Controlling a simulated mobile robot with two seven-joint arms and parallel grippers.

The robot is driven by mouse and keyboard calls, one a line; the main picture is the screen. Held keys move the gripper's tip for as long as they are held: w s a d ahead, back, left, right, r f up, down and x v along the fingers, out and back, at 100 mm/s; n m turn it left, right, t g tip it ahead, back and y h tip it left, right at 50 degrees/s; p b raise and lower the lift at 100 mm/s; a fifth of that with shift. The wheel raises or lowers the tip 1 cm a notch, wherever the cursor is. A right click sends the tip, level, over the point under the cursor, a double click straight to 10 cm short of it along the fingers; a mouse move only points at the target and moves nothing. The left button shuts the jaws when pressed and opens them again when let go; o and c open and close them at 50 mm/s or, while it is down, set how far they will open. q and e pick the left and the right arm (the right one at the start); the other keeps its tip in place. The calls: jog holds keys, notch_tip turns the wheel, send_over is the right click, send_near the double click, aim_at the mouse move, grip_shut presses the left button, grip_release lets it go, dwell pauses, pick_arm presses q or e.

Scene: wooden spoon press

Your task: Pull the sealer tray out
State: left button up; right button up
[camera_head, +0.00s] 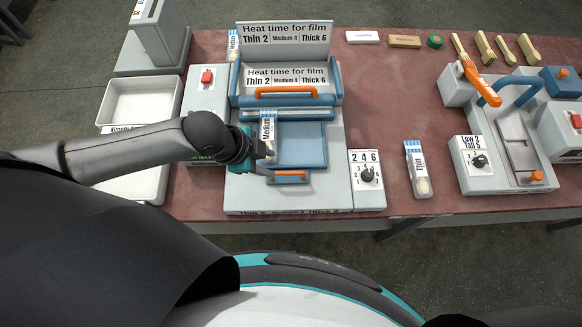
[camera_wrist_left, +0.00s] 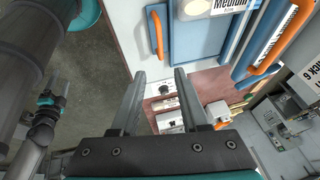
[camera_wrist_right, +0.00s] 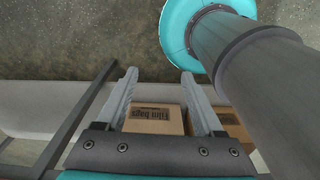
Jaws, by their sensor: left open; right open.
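The sealer (camera_head: 335,190) is a light grey machine with a blue tray (camera_head: 302,145) lying in its front. The tray has an orange handle (camera_head: 290,176) on its front edge; the handle also shows in the left wrist view (camera_wrist_left: 156,33). A pouch labelled Medium (camera_head: 268,130) lies on the tray's left part. My left gripper (camera_head: 268,160) is open over the tray's front left, beside the handle. In the left wrist view its fingers (camera_wrist_left: 160,74) are open and empty, with the handle beyond the tips. My right gripper (camera_wrist_right: 158,75) is open and empty, outside the head view.
The sealer's blue lid with an orange handle (camera_head: 286,92) stands raised behind the tray. A dial box (camera_head: 367,180) stands right of the tray, and another pouch (camera_head: 418,170) lies further right. Film bags boxes (camera_wrist_right: 153,119) show below my right gripper.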

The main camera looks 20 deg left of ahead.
aim_at(292, 173)
pick_arm(q)
jog(key=b+x, duration=0.1)
jog(key=x, duration=1.1)
jog(key=shift+w+f, duration=0.1)
jog(key=shift+w, duration=0.05)
pick_arm(e)
jog(key=shift+w+d+f, duration=0.5)
jog(key=shift+d+f, duration=0.15)
jog(key=shift+f, duration=0.15)
pick_arm(q)
grip_shut()
pick_arm(e)
jog(key=shift+s+a, duration=0.1)
